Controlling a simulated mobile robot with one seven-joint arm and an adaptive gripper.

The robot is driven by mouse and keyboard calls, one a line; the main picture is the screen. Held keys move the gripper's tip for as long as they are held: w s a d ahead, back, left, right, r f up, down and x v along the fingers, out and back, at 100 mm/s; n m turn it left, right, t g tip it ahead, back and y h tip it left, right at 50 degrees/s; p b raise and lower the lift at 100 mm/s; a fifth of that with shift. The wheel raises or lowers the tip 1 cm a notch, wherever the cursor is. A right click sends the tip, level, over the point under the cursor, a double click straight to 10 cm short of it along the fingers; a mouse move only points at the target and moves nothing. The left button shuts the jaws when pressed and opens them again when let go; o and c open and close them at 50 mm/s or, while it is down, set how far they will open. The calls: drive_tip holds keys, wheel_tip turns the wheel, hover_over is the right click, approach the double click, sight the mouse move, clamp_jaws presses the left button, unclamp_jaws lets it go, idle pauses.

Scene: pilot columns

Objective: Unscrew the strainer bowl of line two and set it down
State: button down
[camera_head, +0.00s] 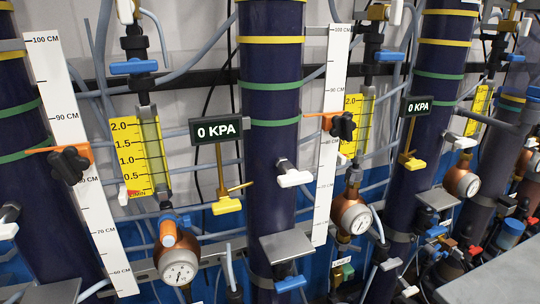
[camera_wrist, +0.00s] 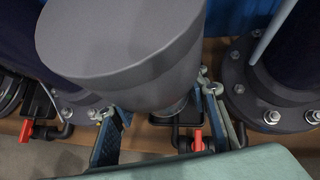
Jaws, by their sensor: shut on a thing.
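In the wrist view a large smooth grey cylinder, which looks like the strainer bowl (camera_wrist: 135,60), fills the upper middle, close to the camera. My gripper (camera_wrist: 164,125) has one finger on either side of its lower part and is shut on it. The finger contacts are partly hidden. Whether the bowl is still threaded to anything cannot be seen. The head view does not show my gripper. There a small line label (camera_head: 341,262) stands low at centre right, too small to read surely.
Bolted flanges stand close by at right (camera_wrist: 270,100) and left. Red-handled valves (camera_wrist: 197,141) sit low beneath the bowl. The head view shows dark columns (camera_head: 270,150), white scales (camera_head: 85,170), pressure gauges (camera_head: 178,268), thin hoses and a grey tabletop (camera_head: 500,280) at lower right.

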drive_tip(key=shift+d+m+t+h+p, duration=0.1)
drive_tip(key=shift+m+t+h+p, duration=0.4)
drive_tip(key=shift+m+h, duration=1)
drive_tip(key=c, duration=1)
unclamp_jaws()
drive_tip(key=shift+p+v, duration=0.9)
drive_tip(key=shift+v, duration=0.55)
drive_tip(key=shift+p+v, duration=1.5)
drive_tip(key=shift+v, duration=1.1)
drive_tip(key=shift+o, duration=0.2)
drive_tip(key=shift+f, duration=0.15)
